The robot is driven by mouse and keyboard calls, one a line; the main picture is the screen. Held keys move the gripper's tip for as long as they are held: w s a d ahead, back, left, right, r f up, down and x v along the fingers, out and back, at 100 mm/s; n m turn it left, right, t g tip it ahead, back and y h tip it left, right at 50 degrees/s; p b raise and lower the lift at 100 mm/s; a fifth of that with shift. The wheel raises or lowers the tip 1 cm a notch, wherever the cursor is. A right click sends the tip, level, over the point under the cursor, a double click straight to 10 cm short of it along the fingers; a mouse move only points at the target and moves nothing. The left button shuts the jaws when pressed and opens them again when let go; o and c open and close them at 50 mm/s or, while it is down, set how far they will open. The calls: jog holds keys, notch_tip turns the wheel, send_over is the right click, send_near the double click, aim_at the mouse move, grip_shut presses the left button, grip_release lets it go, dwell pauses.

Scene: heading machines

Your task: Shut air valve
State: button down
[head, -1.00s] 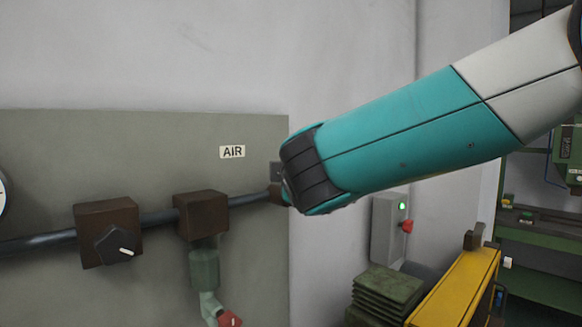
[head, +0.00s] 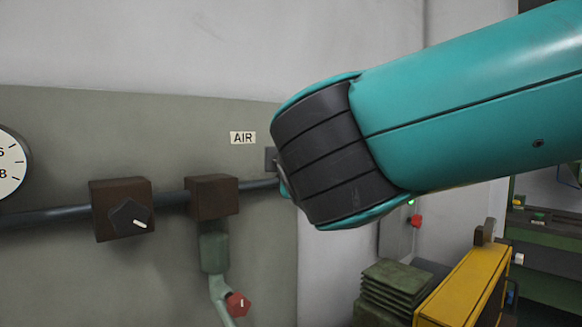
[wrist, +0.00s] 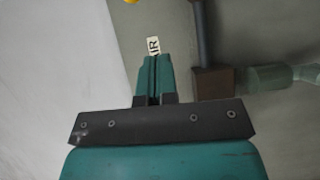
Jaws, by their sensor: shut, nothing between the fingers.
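A white AIR label (head: 243,138) is on the grey-green panel (head: 110,130); it also shows in the wrist view (wrist: 153,46), partly covered by my fingertips. My gripper (wrist: 157,58) is shut and empty, over the panel beside the pipe. In the head view my arm hides it. A dark pipe (head: 60,217) runs through two brown blocks and passes behind my arm on the right. It also shows in the wrist view (wrist: 202,35). A small yellow part (wrist: 131,2) is cut off at the wrist view's top edge. I cannot tell whether it belongs to the valve.
A block with a black knob (head: 130,217) and a gauge (head: 8,165) are at left. A green bowl (head: 214,250) with a red tap (head: 238,304) hangs below the pipe. A yellow beam (head: 462,288) and stacked green plates (head: 392,287) stand at lower right.

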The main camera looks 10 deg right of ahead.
jog(key=shift+s, duration=1.3)
jog(key=s+d+f+m+g+y, duration=0.1)
jog(key=s+d+f+m+g, duration=0.2)
jog(key=f, duration=0.5)
jog(key=s+d+f+m+g+y, duration=0.1)
jog(key=d+f+m+g, duration=0.2)
jog(key=f+g, duration=0.4)
jog(key=s+f+m+g+y, duration=0.1)
jog(key=s+f+g, duration=0.1)
jog(key=s, duration=0.4)
jog(key=s+f+m+g, duration=0.2)
jog(key=s+f+g, duration=0.1)
jog(key=s, duration=0.3)
jog(key=s+d+f+m+g+y, duration=0.1)
jog(key=s+f+g, duration=0.1)
jog(key=s, duration=0.4)
jog(key=shift+s+f+g+y, duration=0.3)
jog(key=shift+f, duration=0.6)
jog(key=shift+s+d, duration=0.1)
